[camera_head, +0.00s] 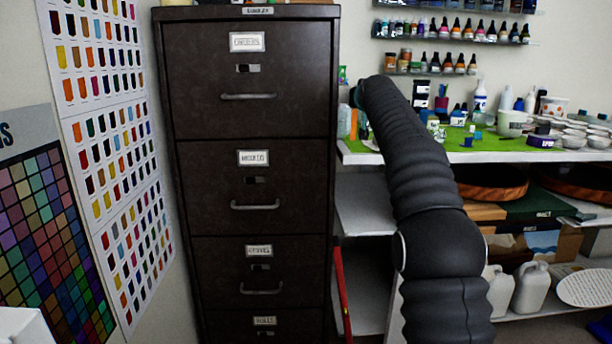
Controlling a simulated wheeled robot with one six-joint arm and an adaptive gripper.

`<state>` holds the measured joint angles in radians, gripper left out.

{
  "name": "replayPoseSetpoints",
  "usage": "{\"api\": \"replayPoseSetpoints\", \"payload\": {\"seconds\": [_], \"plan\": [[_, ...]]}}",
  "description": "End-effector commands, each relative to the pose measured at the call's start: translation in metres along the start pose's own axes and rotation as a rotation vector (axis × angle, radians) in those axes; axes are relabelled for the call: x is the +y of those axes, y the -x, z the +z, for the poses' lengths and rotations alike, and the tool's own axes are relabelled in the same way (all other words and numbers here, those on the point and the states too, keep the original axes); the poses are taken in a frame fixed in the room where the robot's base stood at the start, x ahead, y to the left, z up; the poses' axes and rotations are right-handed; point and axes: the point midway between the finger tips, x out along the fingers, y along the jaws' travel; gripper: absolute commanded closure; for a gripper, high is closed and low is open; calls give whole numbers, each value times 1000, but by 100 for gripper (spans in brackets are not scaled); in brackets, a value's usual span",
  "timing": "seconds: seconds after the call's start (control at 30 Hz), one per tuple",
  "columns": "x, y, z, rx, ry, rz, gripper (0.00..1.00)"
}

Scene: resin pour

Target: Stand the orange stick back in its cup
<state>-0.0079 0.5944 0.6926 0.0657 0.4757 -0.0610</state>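My arm reaches up and away over the left end of the workbench, and its far end, where my gripper (357,97) is, shows only as a small dark shape. The fingers are too small and too covered by my arm to read, and I cannot tell what is between them. A narrow upright orange shape (354,124) shows just left of my arm, beside a pale bottle (344,120). I cannot tell if it is the orange stick. I cannot make out the stick's cup for sure.
A dark filing cabinet (250,185) stands close left of the bench (362,158). The green mat (478,155) holds small bottles, pots and tools. White cups (575,138) crowd the right side. Paint racks (452,38) hang above. A red bar (342,290) leans beside the cabinet.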

Motion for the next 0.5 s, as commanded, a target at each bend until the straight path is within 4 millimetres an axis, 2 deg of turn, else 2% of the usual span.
{"api": "replayPoseSetpoints", "payload": {"seconds": [0.07, 0.2, 0.5], "plan": [[-7, 1, 1, 1, 1, -2, 100], [5, 1, 0, 1, -1, 3, 100], [6, 1, 0, 0, -1, 1, 100]]}}
